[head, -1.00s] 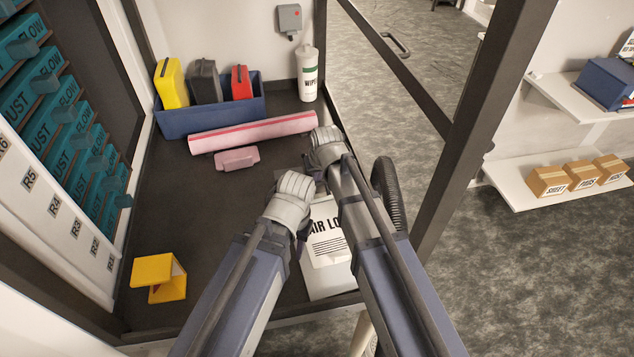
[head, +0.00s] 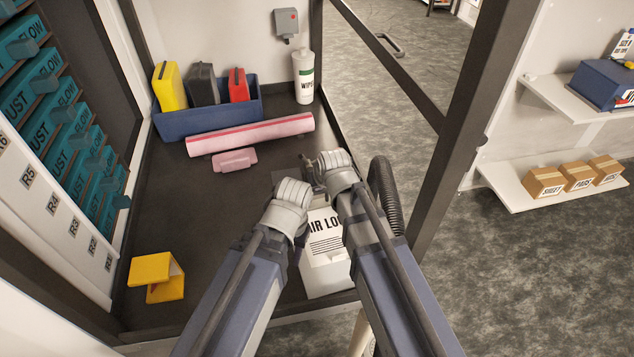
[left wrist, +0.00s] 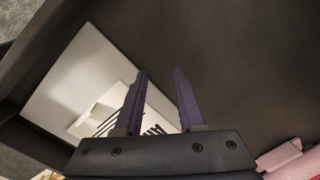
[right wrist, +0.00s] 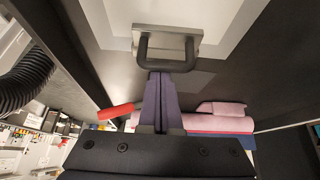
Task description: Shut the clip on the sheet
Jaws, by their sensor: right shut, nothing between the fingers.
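The sheet (head: 324,240), white with the printed heading "AIR LO…", lies on a pale board on the dark bench between my forearms. It also shows in the left wrist view (left wrist: 105,118). The clip (right wrist: 165,45), a grey metal plate with a dark loop lever, sits at the board's end in the right wrist view. Whether it is open or shut, I cannot tell. My right gripper (right wrist: 160,78) is shut and empty, its tips close to the loop; contact is unclear.
A pink roll (head: 250,134) and a pink block (head: 235,160) lie beyond the board. Behind them are a blue bin (head: 210,122) holding coloured cases and a white wipes bottle (head: 304,78). A yellow stand (head: 155,276) is at left. The bench's left middle is clear.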

